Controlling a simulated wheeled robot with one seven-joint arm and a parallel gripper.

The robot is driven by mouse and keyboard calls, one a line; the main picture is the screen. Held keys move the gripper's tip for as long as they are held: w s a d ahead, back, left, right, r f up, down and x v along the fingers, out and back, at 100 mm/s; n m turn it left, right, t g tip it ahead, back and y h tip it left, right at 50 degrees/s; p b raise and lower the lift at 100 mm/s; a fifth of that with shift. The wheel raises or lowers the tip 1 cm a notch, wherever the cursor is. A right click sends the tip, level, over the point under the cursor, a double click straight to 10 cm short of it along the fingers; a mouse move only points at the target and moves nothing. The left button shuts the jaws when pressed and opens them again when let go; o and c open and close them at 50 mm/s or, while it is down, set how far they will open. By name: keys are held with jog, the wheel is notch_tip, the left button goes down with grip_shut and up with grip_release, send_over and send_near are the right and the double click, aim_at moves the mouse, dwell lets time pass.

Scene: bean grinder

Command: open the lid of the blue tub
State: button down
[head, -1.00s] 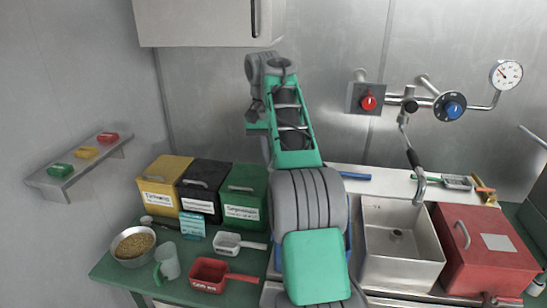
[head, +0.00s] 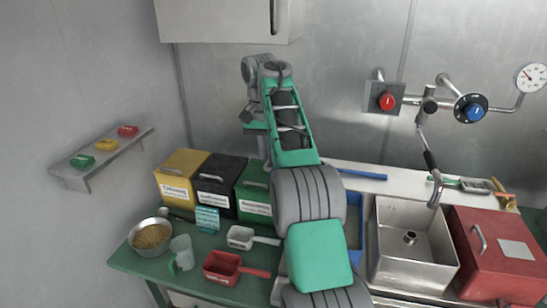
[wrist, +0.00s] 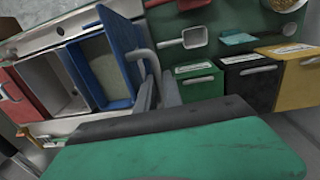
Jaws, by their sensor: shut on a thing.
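The blue tub (wrist: 87,83) stands open in the wrist view, with pale contents or a pale floor visible inside. Its blue lid (wrist: 122,45) is raised and stands steeply along the side of the tub nearest my gripper. The grey lid handle (wrist: 146,58) faces my gripper (wrist: 157,92), which is shut on it; the exact contact is partly hidden. In the head view, only a strip of the blue tub (head: 355,232) shows to the right of my arm. My gripper and the lid are hidden behind my arm there.
A metal sink (head: 408,255) and a red tub (head: 497,250) stand to the right. Yellow (head: 180,178), black (head: 221,186) and green (head: 252,190) tubs stand to the left. Scoops, a jug (head: 181,254) and a bowl (head: 152,236) occupy the green table.

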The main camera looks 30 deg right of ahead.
jog(key=shift+w+a, duration=0.2)
jog(key=shift+a, duration=0.05)
jog(key=c, duration=1.6)
grip_release()
jog(key=shift+w+a+f, duration=0.2)
jog(key=shift+w+a, duration=0.1)
jog(key=shift+a, duration=0.1)
jog(key=shift+c, duration=0.2)
jog(key=shift+o, duration=0.8)
jog(key=shift+s+d, duration=0.1)
jog(key=shift+d, duration=0.15)
notch_tip(320, 180, up, 8)
jog(key=p, duration=0.3)
jog(key=shift+w+a+p, duration=0.2)
jog(key=shift+a+p, duration=0.05)
jog(key=shift+p, duration=0.05)
